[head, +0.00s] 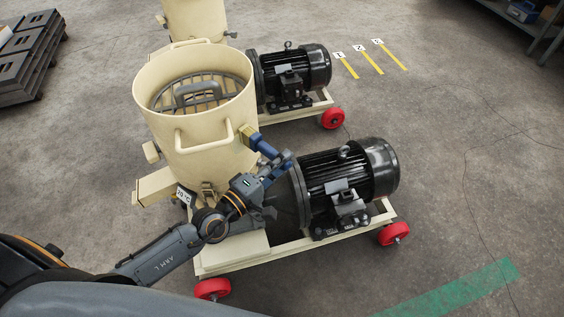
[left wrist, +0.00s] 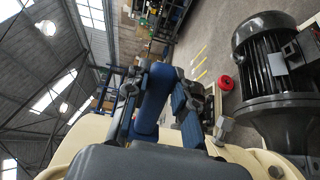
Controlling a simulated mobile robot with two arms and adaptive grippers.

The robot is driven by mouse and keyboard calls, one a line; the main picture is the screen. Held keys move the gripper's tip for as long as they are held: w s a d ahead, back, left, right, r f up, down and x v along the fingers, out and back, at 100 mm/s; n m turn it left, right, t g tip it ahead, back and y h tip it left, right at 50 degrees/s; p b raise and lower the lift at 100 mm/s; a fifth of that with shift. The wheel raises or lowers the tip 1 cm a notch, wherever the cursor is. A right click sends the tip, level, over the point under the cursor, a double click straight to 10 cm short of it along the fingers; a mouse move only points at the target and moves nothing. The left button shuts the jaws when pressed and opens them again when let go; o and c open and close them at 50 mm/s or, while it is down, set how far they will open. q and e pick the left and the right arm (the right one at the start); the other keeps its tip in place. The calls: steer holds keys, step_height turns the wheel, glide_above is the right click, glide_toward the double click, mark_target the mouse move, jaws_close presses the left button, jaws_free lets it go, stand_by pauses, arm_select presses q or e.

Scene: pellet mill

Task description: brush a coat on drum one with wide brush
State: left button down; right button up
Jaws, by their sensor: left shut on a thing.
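A cream drum (head: 196,148) with an open top, a wire guard inside and a loop handle on its side belongs to the nearest mill. My left gripper (head: 274,164) is at the right side of this drum, shut on the blue handle of the wide brush (head: 261,146). The brush's pale tan end points at the drum wall close to the loop handle; I cannot tell if it touches. The blue handle (left wrist: 152,101) also shows between the fingers in the left wrist view. The brush head is hidden there. My right gripper is not in view.
A black motor (head: 352,176) stands right of the drum on a cream frame with red wheels (head: 394,233). A second mill with a similar motor (head: 295,72) stands behind. Yellow floor strips (head: 370,62) with number tags lie beyond. Dark pallets (head: 30,55) lie far left. Floor to the right is clear.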

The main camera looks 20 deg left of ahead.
arm_select(q)
step_height(320, 180, down, 6)
steer(key=b, duration=0.5)
steer(key=shift+w+r, duration=0.1)
steer(key=shift+r, duration=0.1)
steer(key=shift+a, duration=0.1)
steer(key=shift+v, duration=0.9)
steer(key=shift+r, duration=0.25)
step_height(320, 180, up, 5)
steer(key=p, duration=0.5)
steer(key=shift+r, duration=0.2)
